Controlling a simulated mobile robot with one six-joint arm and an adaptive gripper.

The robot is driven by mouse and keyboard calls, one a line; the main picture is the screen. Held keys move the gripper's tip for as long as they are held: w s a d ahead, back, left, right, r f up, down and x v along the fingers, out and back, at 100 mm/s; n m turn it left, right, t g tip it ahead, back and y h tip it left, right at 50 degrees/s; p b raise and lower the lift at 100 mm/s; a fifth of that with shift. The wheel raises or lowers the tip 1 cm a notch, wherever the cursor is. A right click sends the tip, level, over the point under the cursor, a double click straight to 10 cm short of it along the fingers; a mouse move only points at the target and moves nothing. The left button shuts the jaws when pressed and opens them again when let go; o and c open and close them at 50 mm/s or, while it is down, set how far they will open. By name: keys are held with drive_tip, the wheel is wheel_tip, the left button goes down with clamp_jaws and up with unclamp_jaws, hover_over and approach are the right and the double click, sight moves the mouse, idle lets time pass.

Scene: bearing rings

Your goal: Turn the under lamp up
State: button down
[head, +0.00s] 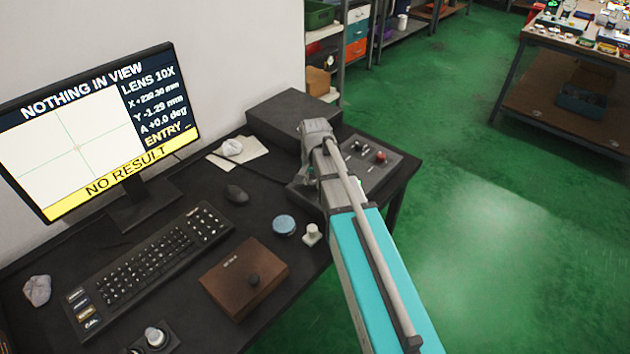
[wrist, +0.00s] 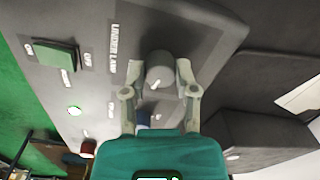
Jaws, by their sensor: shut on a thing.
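The under lamp knob (wrist: 160,72) is a grey round knob on the grey control box (head: 398,165). The label UNDER LAMP is printed beside it in the wrist view. My gripper (wrist: 159,78) has one finger on each side of the knob and is shut on it. The knob's pointer mark cannot be made out clearly. In the head view my gripper (head: 308,172) is over the left part of the box, and my arm hides the knob there.
A monitor (head: 100,130) reads NOTHING IN VIEW and NO RESULT.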

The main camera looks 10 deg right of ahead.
drive_tip(key=shift+w, duration=0.2)
drive_tip(key=shift+c, duration=2)
unclamp_jaws()
drive_tip(key=shift+s, duration=0.1)
